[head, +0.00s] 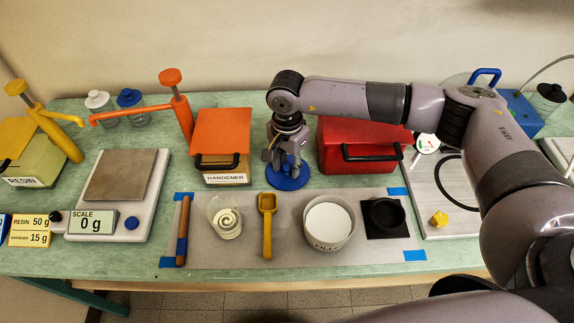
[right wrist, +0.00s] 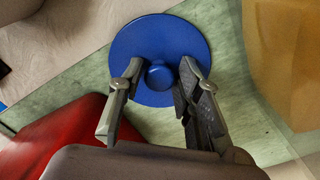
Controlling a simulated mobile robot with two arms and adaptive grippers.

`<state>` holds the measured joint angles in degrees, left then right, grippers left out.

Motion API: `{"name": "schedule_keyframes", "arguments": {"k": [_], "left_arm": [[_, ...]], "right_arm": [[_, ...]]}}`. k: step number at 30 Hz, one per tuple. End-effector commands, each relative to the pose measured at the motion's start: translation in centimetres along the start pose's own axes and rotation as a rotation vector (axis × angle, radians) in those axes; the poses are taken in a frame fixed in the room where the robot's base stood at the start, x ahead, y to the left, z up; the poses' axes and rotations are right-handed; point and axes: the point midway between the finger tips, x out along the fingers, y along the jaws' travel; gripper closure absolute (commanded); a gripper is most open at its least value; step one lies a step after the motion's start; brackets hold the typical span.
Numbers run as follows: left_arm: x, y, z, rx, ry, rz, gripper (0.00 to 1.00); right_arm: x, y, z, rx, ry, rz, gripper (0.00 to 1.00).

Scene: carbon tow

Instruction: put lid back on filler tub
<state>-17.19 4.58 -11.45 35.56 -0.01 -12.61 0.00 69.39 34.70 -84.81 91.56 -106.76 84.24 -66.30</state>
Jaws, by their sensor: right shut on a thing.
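The blue round lid (head: 285,183) with its centre knob is between the hardener box and the red box, near the back edge of the grey mat. My right gripper (head: 288,160) points down over it and is shut on the knob. In the right wrist view the two fingers (right wrist: 161,72) stand either side of the knob, and the lid (right wrist: 160,35) spreads flat beneath them. I cannot tell whether the lid touches the bench. The filler tub (head: 328,222) stands open on the mat, to the front right of the lid, with white powder inside. My left gripper is not in view.
On the mat (head: 280,259) are a wooden stick (head: 183,232), a cup (head: 225,218), a yellow scoop (head: 267,225) and a black round piece (head: 384,216). The hardener box (head: 222,140) and red box (head: 360,145) flank my gripper closely.

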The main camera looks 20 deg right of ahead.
Motion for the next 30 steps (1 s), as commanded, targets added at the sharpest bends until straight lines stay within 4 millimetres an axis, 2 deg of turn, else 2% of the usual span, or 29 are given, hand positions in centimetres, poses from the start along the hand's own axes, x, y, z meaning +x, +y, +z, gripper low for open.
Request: {"name": "schedule_keyframes", "arguments": {"k": [5, 12, 18, 24, 30], "left_arm": [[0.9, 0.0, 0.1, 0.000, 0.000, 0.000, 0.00], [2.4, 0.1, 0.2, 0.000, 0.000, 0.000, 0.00], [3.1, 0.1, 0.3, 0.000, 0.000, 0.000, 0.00], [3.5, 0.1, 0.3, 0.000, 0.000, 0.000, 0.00], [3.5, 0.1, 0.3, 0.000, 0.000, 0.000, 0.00]], "right_arm": [[-3.3, -0.2, -0.2, 0.000, 0.004, -0.010, 0.96], [-10.3, -0.2, -0.1, 0.000, 0.005, -0.013, 0.96], [-15.4, -0.2, -0.1, 0.000, 0.005, -0.012, 0.97], [-18.3, -0.1, -0.1, 0.000, 0.003, -0.009, 0.97], [-19.2, -0.1, -0.1, 0.000, 0.003, -0.008, 0.97]]}}
